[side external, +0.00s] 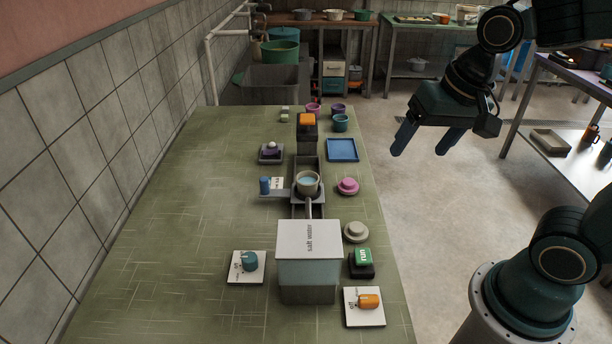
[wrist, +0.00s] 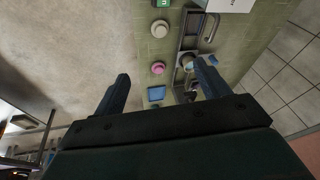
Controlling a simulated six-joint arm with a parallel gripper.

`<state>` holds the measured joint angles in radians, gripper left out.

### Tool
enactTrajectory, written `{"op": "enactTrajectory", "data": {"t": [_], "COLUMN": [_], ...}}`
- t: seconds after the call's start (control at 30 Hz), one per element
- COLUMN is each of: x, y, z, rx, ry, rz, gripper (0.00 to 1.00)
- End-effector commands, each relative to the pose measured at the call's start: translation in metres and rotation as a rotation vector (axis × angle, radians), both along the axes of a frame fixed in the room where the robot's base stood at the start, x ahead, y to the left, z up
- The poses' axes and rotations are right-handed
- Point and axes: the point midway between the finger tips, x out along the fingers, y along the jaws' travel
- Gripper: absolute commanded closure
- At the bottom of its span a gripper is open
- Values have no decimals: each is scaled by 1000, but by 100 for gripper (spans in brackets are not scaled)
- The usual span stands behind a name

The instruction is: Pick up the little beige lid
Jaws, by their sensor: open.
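The little beige lid (side external: 356,231) is a round disc with a raised knob, lying near the right edge of the green table, between the salt water box and the edge. It also shows at the top of the wrist view (wrist: 160,28). My gripper (side external: 419,152) is open and empty, high over the floor to the right of the table, well apart from the lid. In the wrist view, the spread fingers (wrist: 162,72) point towards the table, with the beige lid beyond their tips.
A similar pink lid (side external: 348,186) lies behind the beige one. The salt water box (side external: 308,250) stands to its left and a green run button (side external: 362,260) just in front. A pot (side external: 308,183) and blue tray (side external: 342,150) are farther back. The table's left side is mostly clear.

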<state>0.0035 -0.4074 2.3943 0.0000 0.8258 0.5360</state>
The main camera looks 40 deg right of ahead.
Motion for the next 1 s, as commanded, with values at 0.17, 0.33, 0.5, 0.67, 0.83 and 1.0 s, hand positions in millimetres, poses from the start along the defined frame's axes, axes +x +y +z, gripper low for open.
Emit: {"op": "enactTrajectory", "data": {"t": [0.17,0.33,0.5,0.67,0.83,1.0], "x": [26,48,68,85,98,105], "y": [-1,-1,-2,-2,-3,-3], "z": [-19,-41,-66,-93,-121,-138], "rx": [61,106,141,164,176,180], "ry": [68,126,181,229,270,289], "rz": [-199,-393,-589,-776,-953,-1062], "gripper": [25,25,25,25,25,25]}}
